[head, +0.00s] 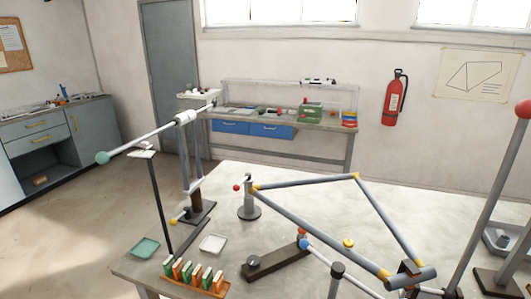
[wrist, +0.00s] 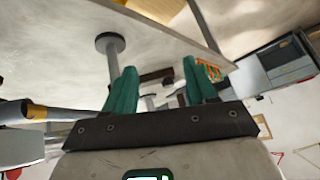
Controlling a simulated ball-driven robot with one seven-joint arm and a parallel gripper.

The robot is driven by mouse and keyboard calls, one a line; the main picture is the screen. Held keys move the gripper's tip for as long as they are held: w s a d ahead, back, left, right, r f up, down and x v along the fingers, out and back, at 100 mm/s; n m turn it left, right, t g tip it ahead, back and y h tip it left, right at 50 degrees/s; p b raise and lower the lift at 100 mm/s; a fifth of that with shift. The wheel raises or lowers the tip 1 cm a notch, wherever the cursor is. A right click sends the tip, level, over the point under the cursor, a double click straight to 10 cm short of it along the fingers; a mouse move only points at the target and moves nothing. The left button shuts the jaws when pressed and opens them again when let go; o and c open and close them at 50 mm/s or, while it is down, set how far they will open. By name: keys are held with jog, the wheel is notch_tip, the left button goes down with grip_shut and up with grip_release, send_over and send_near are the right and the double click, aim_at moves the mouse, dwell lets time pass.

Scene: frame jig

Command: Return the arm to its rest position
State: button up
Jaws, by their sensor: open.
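My gripper (wrist: 160,78) shows in the wrist view with its two green fingers apart. I see nothing held between them; only distant parts of the bench show in the gap. In the head view I cannot make out my gripper or arm. A grey bar frame with yellow joints (head: 356,177) stands on the pale table (head: 215,180) in the head view. In the wrist view, a grey bar with a yellow joint (wrist: 38,110) lies to the left of the fingers, and a grey post with a round base (wrist: 110,42) is beyond them.
A rack of green and orange pieces (head: 197,280) sits at the table's front left. A long rod with a teal ball (head: 102,157) juts out left. Tall rods stand at right. The left floor is clear.

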jog(key=s+d+f+m+h, duration=0.3)
jog(key=s+d, duration=0.2)
jog(key=s, duration=0.3)
jog(key=s+d+f+m+h, duration=0.25)
jog(key=s+d, duration=0.25)
jog(key=s, duration=0.3)
jog(key=s+d+f+g+b, duration=0.1)
jog(key=s+f+g+b, duration=0.1)
jog(key=s+f+b, duration=0.3)
jog(key=s+f+g+b, duration=0.2)
jog(key=s+f+b, duration=0.3)
jog(key=f, duration=0.5)
jog(key=shift+s+d+f+m, duration=0.15)
jog(key=shift+d+f+m, duration=0.15)
jog(key=shift+d+m, duration=0.15)
jog(key=shift+a, duration=0.1)
